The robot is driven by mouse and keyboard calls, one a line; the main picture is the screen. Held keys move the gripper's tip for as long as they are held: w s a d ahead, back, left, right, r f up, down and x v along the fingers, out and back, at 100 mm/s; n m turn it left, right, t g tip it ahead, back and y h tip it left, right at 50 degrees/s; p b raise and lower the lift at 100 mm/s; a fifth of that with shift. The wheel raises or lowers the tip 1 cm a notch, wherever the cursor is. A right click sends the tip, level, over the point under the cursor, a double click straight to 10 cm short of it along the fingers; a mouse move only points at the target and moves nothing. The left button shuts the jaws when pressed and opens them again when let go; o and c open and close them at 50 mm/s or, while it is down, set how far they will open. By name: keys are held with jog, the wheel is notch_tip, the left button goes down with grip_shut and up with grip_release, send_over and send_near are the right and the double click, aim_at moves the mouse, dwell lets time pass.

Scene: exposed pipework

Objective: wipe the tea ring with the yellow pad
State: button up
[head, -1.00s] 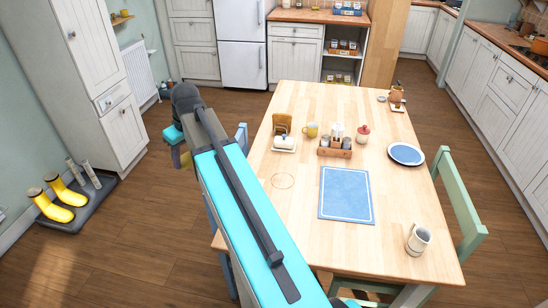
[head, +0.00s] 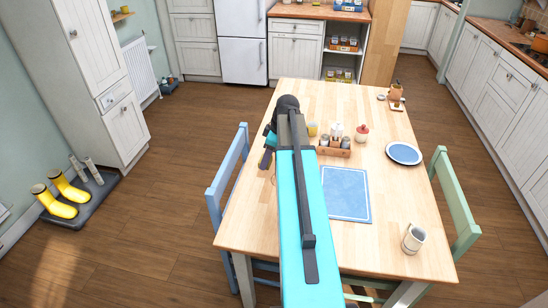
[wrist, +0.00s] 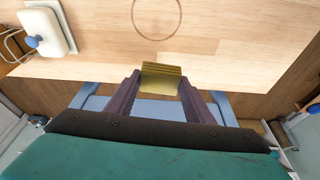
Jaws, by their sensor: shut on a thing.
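The tea ring (wrist: 157,17) is a thin brown circle on the wooden table, ahead of my gripper at the top of the wrist view. In the head view my arm covers most or all of it. My gripper (wrist: 160,82) is shut on the yellow pad (wrist: 161,76), which sits between the two dark fingers. In the wrist view the pad appears over the table's edge, apart from the ring. In the head view my gripper (head: 266,158) is at the table's left side; its fingers are small there.
A white butter dish (wrist: 46,32) with a blue knob stands left of the ring. A blue chair (head: 229,165) is at the table's left edge, below my gripper. A condiment caddy (head: 334,147), a blue placemat (head: 347,195), a plate (head: 404,153) and a mug (head: 413,239) are farther right.

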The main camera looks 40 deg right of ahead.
jog(key=shift+s+d+f, duration=0.2)
jog(key=shift+s+d, duration=0.25)
jog(key=shift+d, duration=0.1)
jog(key=shift+s+d+f, duration=0.2)
jog(key=shift+s+d, duration=0.2)
jog(key=shift+d, duration=0.15)
jog(key=shift+f, duration=0.15)
